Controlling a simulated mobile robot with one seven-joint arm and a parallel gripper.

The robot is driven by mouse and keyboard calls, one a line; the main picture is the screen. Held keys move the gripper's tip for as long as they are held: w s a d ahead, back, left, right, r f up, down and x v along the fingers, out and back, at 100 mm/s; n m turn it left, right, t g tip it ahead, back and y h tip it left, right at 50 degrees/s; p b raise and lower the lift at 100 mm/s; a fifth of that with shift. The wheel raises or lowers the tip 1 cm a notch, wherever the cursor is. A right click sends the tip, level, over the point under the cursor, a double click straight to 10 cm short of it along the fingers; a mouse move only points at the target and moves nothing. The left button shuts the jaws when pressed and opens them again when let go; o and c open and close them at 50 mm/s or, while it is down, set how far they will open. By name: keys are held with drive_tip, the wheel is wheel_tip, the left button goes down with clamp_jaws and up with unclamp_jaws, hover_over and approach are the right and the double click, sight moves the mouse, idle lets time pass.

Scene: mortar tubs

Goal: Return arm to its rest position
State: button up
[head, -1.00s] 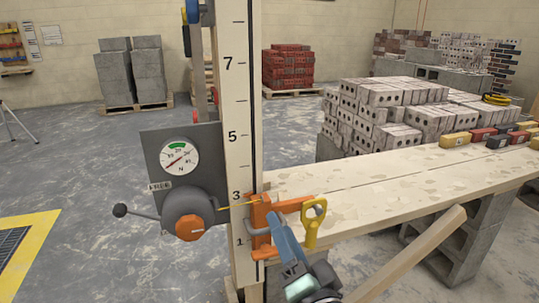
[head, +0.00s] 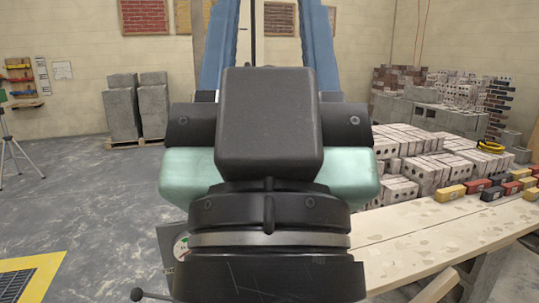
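My gripper (head: 268,25) fills the middle of the head view, close to the camera and pointing up. Its two blue fingers stand well apart with a clear gap and nothing held between them. Their tips reach the top edge of the picture. The black and pale green gripper body hides most of the marked wooden post and the orange clamp with the yellow handle. Only a sliver of the dial gauge (head: 181,247) and the lever knob (head: 137,294) show at the lower left of my arm.
The plank bench (head: 440,235) runs to the right, with several coloured blocks (head: 480,186) at its far end. Pale brick stacks (head: 430,150) stand behind it. Grey blocks (head: 137,105) sit on a pallet at the back left, near a tripod (head: 8,140). The left floor is open.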

wheel_tip(320, 180, up, 17)
drive_tip(key=p, duration=1.4)
drive_tip(key=shift+f, duration=0.1)
